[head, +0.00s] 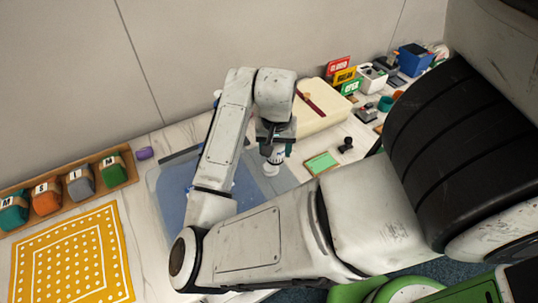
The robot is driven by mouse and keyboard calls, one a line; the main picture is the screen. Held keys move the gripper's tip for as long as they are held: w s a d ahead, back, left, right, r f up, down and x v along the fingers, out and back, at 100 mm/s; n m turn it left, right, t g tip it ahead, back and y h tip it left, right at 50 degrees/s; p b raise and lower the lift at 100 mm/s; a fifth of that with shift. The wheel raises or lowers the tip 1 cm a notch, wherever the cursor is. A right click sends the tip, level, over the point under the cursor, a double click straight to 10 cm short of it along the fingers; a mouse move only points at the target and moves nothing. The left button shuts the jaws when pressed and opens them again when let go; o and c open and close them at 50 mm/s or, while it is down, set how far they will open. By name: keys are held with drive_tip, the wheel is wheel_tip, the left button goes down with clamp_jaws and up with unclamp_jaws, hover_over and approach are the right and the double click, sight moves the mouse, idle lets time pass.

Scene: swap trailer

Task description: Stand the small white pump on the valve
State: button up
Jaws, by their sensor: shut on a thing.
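My gripper (273,148) points down over the blue mat near the middle of the head view. It is shut on a small white item with dark markings, which looks like the small white pump (277,157). A pale rounded shape (270,170) shows just below it; I cannot tell whether it is part of the pump or a separate thing. I cannot make out the valve for certain. My arm hides much of the mat.
The translucent blue mat (170,195) lies on the pale table. At left are a wooden tray (128,173) of coloured blocks and a yellow dotted cloth (70,258). A cream board (318,112), a green card (321,163) and a black stamp-like item (346,144) lie right of my gripper.

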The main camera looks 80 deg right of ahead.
drive_tip(key=f, duration=0.1)
drive_tip(key=w+d+f, duration=0.1)
drive_tip(key=d+f, duration=0.1)
drive_tip(key=shift+w+d+f, duration=0.1)
drive_tip(key=shift+w+f, duration=0.05)
drive_tip(key=shift+w, duration=0.25)
drive_tip(key=shift+w+d+f+p, duration=0.15)
drive_tip(key=shift+f+p, duration=0.45)
drive_tip(key=shift+f, duration=1.15)
drive_tip(key=shift+f, duration=0.15)
drive_tip(key=o, duration=1.2)
drive_tip(key=shift+o, duration=0.2)
drive_tip(key=r, duration=0.4)
drive_tip(key=a+r, duration=0.1)
drive_tip(key=r, duration=0.7)
drive_tip(key=shift+a+r, duration=0.15)
drive_tip(key=shift+a, duration=0.1)
